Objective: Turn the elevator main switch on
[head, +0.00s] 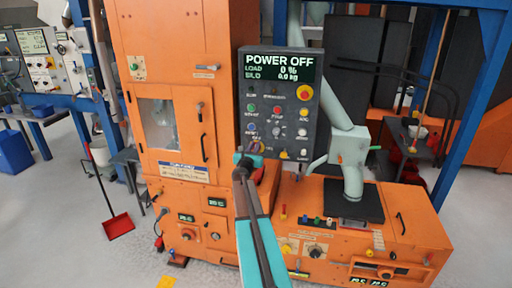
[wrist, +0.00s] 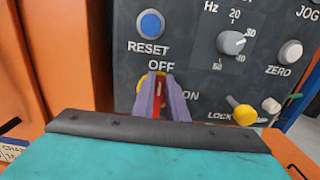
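The main switch (wrist: 158,97) shows in the wrist view as a red handle with a bit of yellow behind it, between the OFF and ON labels on the dark control panel (wrist: 205,78). My gripper (wrist: 162,85) has its two purple fingers on either side of the red handle, hiding much of the switch. Whether the fingers press on it cannot be told. In the head view, my gripper (head: 242,158) is at the lower left of the control panel (head: 279,130). The panel's display (head: 279,68) reads POWER OFF, 0 % and 0.0 kg.
Near the switch are a blue RESET button (wrist: 151,24), a Hz knob (wrist: 231,42), a white ZERO button (wrist: 290,52) and a yellow LOCK knob (wrist: 244,114). The orange machine cabinet (head: 175,45) stands left of the panel. A low orange unit (head: 335,222) stands to the lower right.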

